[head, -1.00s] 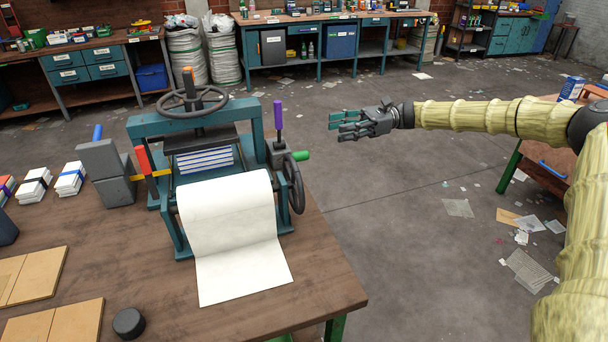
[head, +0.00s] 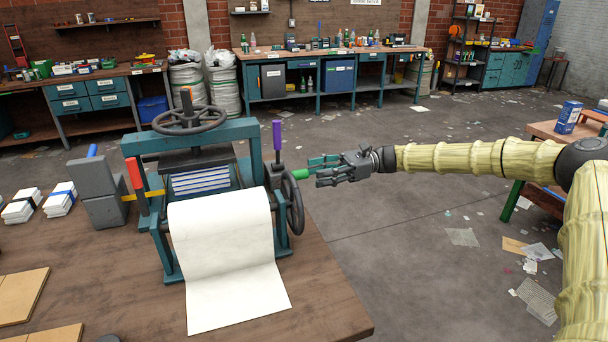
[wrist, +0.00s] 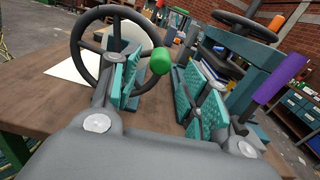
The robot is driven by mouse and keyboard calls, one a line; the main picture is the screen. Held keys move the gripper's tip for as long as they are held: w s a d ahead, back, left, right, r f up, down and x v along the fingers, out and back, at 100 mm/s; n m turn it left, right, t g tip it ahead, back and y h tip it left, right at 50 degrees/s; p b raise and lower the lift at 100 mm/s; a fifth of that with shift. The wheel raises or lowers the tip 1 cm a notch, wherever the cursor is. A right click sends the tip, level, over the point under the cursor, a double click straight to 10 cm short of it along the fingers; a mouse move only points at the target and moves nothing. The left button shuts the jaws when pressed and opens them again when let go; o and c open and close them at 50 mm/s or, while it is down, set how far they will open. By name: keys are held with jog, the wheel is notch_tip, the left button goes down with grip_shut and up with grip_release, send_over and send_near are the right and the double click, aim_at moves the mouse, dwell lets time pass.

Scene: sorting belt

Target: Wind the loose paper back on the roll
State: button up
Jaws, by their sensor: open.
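The white paper roll (head: 222,238) sits at the front of the teal press (head: 260,150). Its loose sheet (head: 238,297) hangs down and lies flat on the table. A dark side wheel (head: 294,203) with a green handle (head: 300,174) is on the press's right side. My gripper (head: 318,172) is open at the green handle, to the right of the press. In the wrist view the green handle (wrist: 161,61) shows between the open teal fingers, nearer the left one. I cannot tell whether they touch it.
A purple lever (head: 277,136) stands just behind the side wheel, and a red-handled lever (head: 135,174) is on the press's left. A large handwheel (head: 190,119) tops the press. The floor right of the table is open, with scattered paper scraps.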

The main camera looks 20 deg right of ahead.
aim_at(304, 174)
jog(key=shift+s+a, duration=0.1)
jog(key=shift+a, duration=2.3)
grip_shut()
